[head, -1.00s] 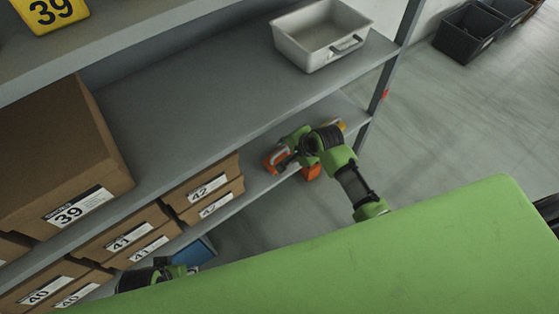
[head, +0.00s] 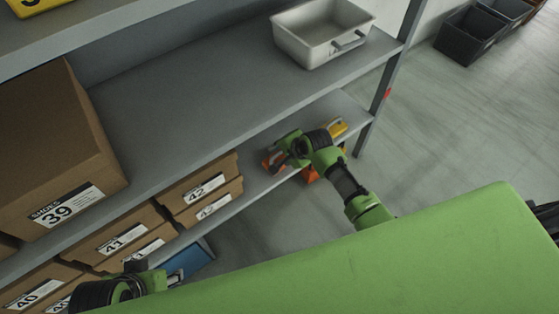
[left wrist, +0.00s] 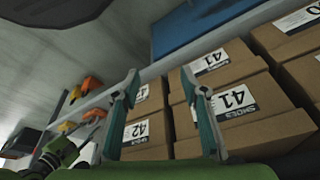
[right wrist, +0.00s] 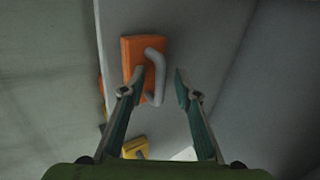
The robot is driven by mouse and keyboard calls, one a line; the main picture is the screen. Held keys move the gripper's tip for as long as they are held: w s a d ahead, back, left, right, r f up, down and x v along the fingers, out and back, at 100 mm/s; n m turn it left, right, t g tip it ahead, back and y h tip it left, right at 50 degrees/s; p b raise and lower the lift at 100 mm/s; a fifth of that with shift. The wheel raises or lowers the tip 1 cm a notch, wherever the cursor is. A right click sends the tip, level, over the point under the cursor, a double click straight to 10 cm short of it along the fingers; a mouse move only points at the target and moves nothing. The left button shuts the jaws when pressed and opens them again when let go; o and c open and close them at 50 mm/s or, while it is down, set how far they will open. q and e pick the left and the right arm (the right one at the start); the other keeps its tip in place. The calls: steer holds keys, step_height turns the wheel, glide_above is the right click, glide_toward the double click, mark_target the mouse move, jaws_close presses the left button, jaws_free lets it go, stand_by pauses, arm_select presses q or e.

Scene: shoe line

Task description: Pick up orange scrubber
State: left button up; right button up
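The orange scrubber (right wrist: 133,56) with its curved grey handle stands on the lower shelf. In the right wrist view the handle lies between my right gripper's (right wrist: 160,80) fingertips, nearer the left one. The fingers are apart; I cannot tell if the left tip touches. In the head view my right gripper (head: 285,150) partly hides the orange scrubber (head: 268,165). My left gripper (left wrist: 160,84) is open and empty, in front of shoe boxes. In the head view my left arm's end is at the lower left, its fingers unclear.
A second orange thing (head: 309,175) and a yellow scrubber (head: 338,128) are near my right gripper. Shoe boxes (head: 197,185) fill the lower shelf to the left. A shelf board (head: 200,110) with a grey tray (head: 320,62) lies above. A blue bin (head: 193,260) is below.

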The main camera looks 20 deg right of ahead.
jaws_close()
steer(key=shift+r, duration=0.1)
arm_select(q)
steer(key=shift+r, duration=0.1)
arm_select(e)
steer(key=shift+r+p, duration=0.45)
steer(key=shift+r, duration=0.25)
steer(key=r+p, duration=0.1)
steer(key=s+r+p, duration=0.1)
steer(key=r, duration=0.1)
steer(key=shift+s+r, duration=0.15)
steer(key=shift+r, duration=0.05)
arm_select(q)
steer(key=s+f+p, duration=0.2)
steer(key=f, duration=0.9)
steer(key=s+f+g+p, duration=0.1)
steer(key=s+f+p, duration=0.1)
steer(key=f, duration=1)
steer(key=shift+s+a+f+g+p, duration=0.15)
steer(key=shift+s+f+g+p, duration=0.15)
steer(key=shift+p, duration=0.2)
arm_select(e)
steer(key=s+d+r, duration=0.1)
steer(key=s+r, duration=0.7)
steer(key=s, duration=0.4)
steer(key=shift+s, duration=0.35)
steer(key=shift+r, duration=0.1)
